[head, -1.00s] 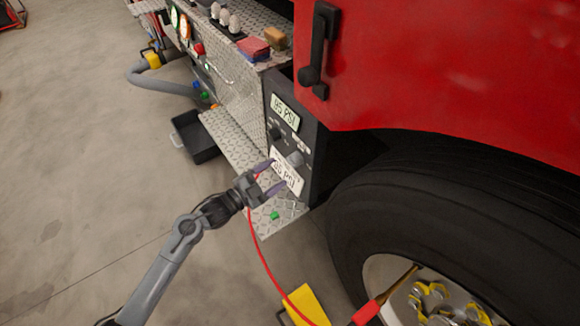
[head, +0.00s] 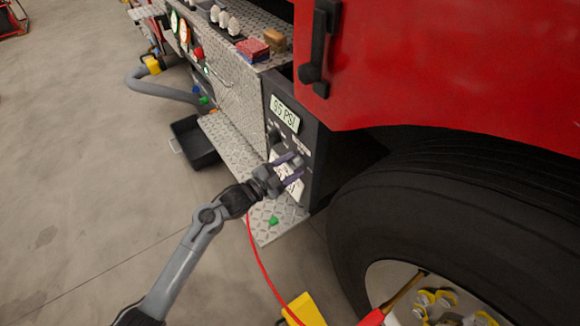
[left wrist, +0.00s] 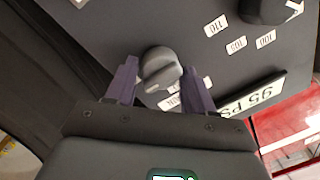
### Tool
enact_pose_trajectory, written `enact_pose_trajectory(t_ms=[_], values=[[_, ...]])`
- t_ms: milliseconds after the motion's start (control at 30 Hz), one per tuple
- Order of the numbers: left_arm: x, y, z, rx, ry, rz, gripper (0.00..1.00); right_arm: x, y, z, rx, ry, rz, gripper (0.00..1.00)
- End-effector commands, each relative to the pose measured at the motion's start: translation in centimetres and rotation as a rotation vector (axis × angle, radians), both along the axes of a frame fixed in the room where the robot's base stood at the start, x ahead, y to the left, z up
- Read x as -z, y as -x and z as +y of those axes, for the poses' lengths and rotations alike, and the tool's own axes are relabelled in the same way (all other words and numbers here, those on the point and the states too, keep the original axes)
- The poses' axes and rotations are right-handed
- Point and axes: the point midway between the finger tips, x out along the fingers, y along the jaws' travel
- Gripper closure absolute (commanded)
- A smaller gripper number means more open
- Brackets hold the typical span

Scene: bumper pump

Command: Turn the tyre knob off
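The grey knob (left wrist: 160,70) sits on the dark control panel (left wrist: 120,22) and has a raised ridge across its face. In the left wrist view it lies between the tips of my left gripper's two purple fingers (left wrist: 160,86), with a gap on each side. The fingers are open, and contact is not visible. The upper display (head: 285,114) reads 95 PSI. My right gripper is not in view.
A second, dark knob (left wrist: 266,10) with number labels is on the same panel. The large tyre (head: 440,235) is right of the panel. A diamond-plate step (head: 235,150) lies left of it. A red hose (head: 262,262) hangs below my left arm.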

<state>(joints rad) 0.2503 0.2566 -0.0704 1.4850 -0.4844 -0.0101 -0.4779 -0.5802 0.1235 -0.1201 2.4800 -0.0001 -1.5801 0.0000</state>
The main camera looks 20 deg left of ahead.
Motion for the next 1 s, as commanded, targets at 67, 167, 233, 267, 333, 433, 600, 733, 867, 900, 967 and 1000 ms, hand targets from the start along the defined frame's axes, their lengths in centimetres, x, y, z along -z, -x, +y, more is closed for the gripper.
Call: enact_pose_trajectory(t_ms=[67,167,233,267,333,433,600,733,867,900,967,1000], values=[[0.0,0.0,0.0,0.0,0.0,0.0,0.6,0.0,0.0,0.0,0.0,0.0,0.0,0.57],[0.0,0.0,0.0,0.0,0.0,0.0,0.75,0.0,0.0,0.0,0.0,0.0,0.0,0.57],[0.0,0.0,0.0,0.0,0.0,0.0,0.86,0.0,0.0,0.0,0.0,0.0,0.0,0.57],[0.0,0.0,0.0,-0.001,0.0,0.001,0.86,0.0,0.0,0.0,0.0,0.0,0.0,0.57],[0.0,0.0,0.0,-0.001,0.001,0.002,0.86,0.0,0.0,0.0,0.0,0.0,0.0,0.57],[-0.1,0.0,0.0,-0.001,0.008,0.006,0.86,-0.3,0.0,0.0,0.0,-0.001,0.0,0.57],[-0.3,0.0,0.1,-0.001,0.045,0.033,0.86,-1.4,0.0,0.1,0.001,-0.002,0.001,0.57],[-0.5,0.0,0.0,-0.002,0.103,0.073,0.86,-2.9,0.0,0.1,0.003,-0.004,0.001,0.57],[-0.7,0.0,0.1,-0.002,0.184,0.128,0.86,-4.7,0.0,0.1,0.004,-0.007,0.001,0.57],[-0.7,0.0,0.1,-0.002,0.213,0.149,0.86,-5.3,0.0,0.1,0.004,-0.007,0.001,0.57],[-0.7,0.0,0.1,-0.002,0.258,0.179,0.86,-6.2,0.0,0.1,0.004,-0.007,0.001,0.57],[-0.8,0.0,0.1,-0.002,0.289,0.2,0.86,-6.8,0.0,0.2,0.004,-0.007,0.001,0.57]])
